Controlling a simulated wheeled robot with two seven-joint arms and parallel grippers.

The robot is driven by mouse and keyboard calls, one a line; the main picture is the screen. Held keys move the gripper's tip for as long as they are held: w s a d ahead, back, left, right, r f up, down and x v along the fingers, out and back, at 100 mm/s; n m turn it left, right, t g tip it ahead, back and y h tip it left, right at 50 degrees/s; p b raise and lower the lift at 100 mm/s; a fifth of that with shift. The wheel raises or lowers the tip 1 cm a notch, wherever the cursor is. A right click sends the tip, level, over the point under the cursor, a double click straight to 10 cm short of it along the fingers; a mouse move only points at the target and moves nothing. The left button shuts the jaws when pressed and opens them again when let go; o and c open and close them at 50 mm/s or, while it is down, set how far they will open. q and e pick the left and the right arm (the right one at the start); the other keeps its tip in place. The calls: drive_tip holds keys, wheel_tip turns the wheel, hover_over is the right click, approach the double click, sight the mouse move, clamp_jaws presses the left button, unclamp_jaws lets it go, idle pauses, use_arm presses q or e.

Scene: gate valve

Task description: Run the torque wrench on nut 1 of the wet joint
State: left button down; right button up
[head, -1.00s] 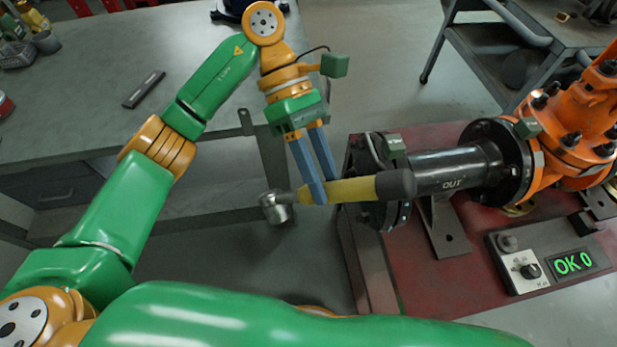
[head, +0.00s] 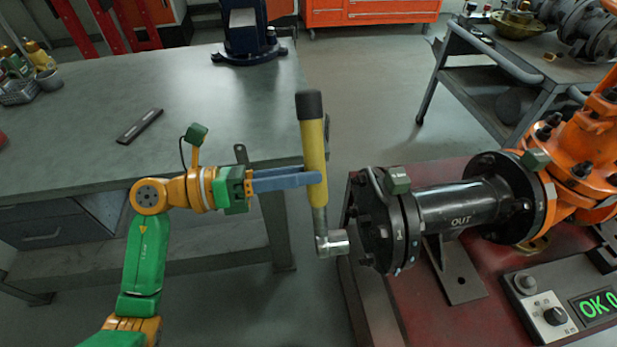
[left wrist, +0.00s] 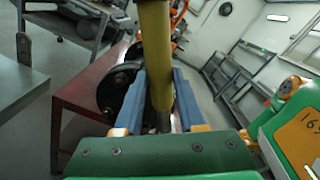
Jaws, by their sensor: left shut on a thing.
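The torque wrench (head: 314,140) has a yellow handle with a dark grip end and a silver socket head (head: 332,243). My left gripper (head: 318,177) is shut on its yellow handle and holds it upright in the air, head down. The yellow handle (left wrist: 155,55) also shows between the fingers in the left wrist view. The socket is just left of the wet joint, a black bolted flange (head: 375,225) on the pipe marked OUT, and looks apart from it. I cannot tell which nut is nut 1. My right gripper is not in view.
A grey workbench (head: 85,125) with a dark bar (head: 140,126) lies to the left. The pipe rests on a red stand (head: 455,300) with a display reading OK 0 (head: 598,303). An orange valve (head: 585,150) stands at right. Open floor lies between bench and stand.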

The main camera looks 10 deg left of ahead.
sight(323, 170)
use_arm(q)
drive_tip(key=shift+r, duration=0.15)
drive_tip(key=shift+w+d+r+t+y+p, duration=0.2)
drive_tip(key=shift+d+p, duration=0.3)
drive_tip(key=shift+d, duration=0.35)
drive_tip(key=shift+w+d+f+t+y+p, duration=0.1)
drive_tip(key=shift+w+d+p, duration=0.3)
drive_tip(key=shift+d, duration=0.45)
drive_tip(key=shift+s, duration=0.1)
drive_tip(key=shift+r, duration=0.1)
drive_tip(key=shift+d, duration=0.2)
drive_tip(key=shift+p+x, duration=0.5)
drive_tip(key=shift+x, duration=0.95)
drive_tip(key=shift+d, duration=0.2)
drive_tip(key=shift+a, duration=0.2)
idle(0.8)
